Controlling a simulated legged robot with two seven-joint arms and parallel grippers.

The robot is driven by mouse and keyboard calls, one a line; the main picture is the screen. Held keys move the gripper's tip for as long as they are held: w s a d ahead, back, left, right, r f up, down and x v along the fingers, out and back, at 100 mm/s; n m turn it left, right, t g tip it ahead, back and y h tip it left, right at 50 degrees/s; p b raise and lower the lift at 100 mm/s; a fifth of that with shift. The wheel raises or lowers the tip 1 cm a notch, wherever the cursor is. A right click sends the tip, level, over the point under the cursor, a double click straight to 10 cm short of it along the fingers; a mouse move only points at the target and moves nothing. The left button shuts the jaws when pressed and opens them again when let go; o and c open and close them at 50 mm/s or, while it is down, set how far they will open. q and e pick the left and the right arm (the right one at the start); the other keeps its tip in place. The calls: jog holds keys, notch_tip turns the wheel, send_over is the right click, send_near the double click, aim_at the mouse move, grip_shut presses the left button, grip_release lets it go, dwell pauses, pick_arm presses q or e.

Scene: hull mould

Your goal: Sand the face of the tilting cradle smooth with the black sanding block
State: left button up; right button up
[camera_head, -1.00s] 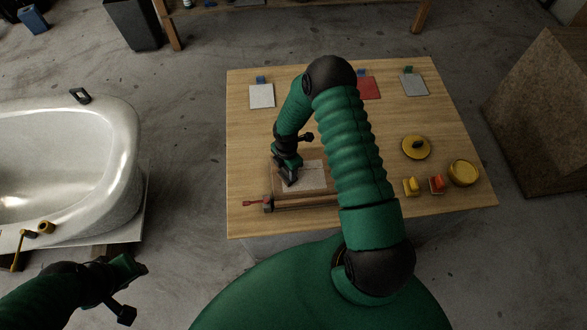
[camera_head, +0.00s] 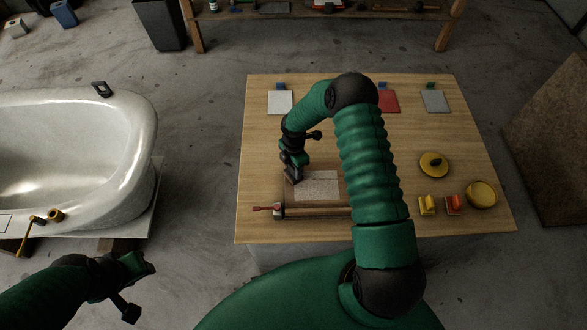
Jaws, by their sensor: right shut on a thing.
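The tilting cradle (camera_head: 284,196) is at the near left of the wooden table, a wooden frame with a pale speckled face (camera_head: 318,186). A rod with a red handle (camera_head: 264,209) runs along its near edge. My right gripper (camera_head: 292,176) is shut on a dark block, probably the black sanding block, at the left edge of the pale face. The block is small and mostly hidden by the gripper; I cannot tell whether it touches the face. My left gripper (camera_head: 143,280) is at the lower left, away from the table; its jaw state is unclear.
The table (camera_head: 375,135) holds white, red and grey sheets at the back. A yellow disc (camera_head: 434,165), a yellow round tin (camera_head: 482,194) and yellow and red blocks (camera_head: 428,205) stand at its right. A white hull mould (camera_head: 70,150) is at the left. My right arm crosses the table's middle.

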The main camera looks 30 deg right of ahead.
jog(key=shift+s, duration=0.1)
jog(key=s+d, duration=0.1)
jog(key=d+p, duration=0.1)
jog(key=shift+s+d, duration=0.8)
jog(key=shift+d, duration=0.25)
jog(key=shift+s+d+p, duration=0.15)
jog(key=shift+s+d, duration=0.2)
jog(key=shift+d, duration=0.25)
jog(key=shift+s+d+p, duration=0.15)
jog(key=shift+s+d, duration=0.2)
jog(key=shift+d, duration=0.2)
jog(key=shift+s+d+p, duration=0.15)
jog(key=shift+s+d, duration=0.55)
jog(key=shift+d, duration=0.5)
jog(key=shift+s+d+p, duration=0.15)
jog(key=shift+s+d, duration=0.55)
jog(key=shift+d, duration=0.5)
jog(key=shift+s+d+p, duration=0.15)
jog(key=shift+s+d, duration=0.55)
jog(key=shift+d, duration=0.5)
jog(key=shift+s+d, duration=0.15)
jog(key=shift+d, duration=0.1)
notch_tip(320, 180, up, 7)
jog(key=p, duration=0.5)
